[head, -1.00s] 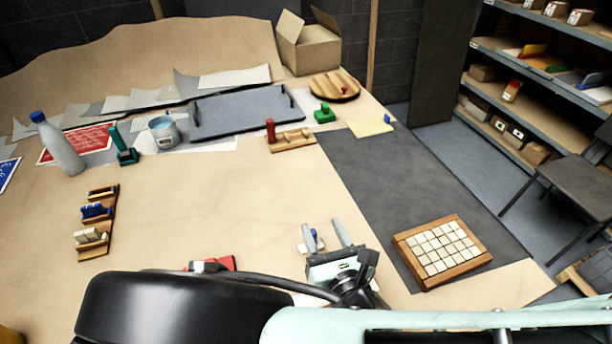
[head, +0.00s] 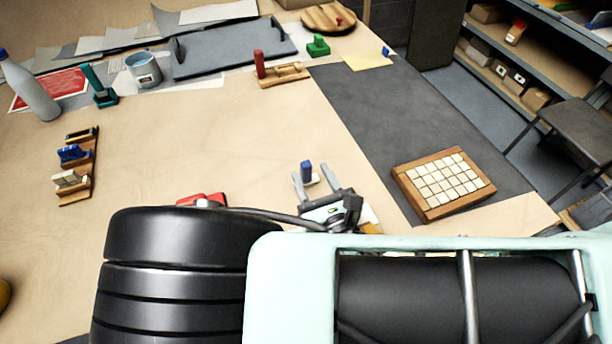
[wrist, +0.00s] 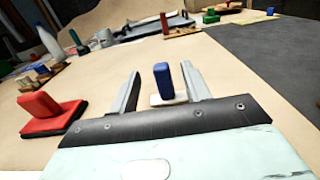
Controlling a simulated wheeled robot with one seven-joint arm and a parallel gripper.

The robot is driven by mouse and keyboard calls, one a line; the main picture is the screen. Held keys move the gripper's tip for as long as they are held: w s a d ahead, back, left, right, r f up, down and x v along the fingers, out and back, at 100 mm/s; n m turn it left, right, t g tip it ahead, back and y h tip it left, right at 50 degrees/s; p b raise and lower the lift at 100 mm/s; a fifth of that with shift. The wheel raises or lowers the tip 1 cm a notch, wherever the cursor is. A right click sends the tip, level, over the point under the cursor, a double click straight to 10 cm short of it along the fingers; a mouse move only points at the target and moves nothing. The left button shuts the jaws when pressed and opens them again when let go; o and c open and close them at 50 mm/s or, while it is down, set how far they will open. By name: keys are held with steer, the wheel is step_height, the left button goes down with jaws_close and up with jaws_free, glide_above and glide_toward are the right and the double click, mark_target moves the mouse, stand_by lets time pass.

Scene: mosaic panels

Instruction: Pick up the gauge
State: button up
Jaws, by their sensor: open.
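A small upright blue piece on a white base (head: 306,171) stands on the table; no label shows, but it is the likely gauge. In the wrist view the blue piece (wrist: 163,77) rises between the two fingers, with its white base low between them. My gripper (head: 315,181) is open and empty, its fingers pointing away across the table on either side of the blue piece. I cannot tell whether a finger touches it. Its lower part is partly hidden by the gripper in the head view.
A red block with a handle (wrist: 48,113) stands left of my gripper. A wooden tray of pale tiles (head: 443,184) lies to the right on a dark mat (head: 370,110). A wooden rack (head: 80,165) is at the left. The table ahead of my gripper is clear.

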mark_target(308, 168)
steer(key=x, duration=0.6)
steer(key=shift+d, duration=0.1)
jaws_close()
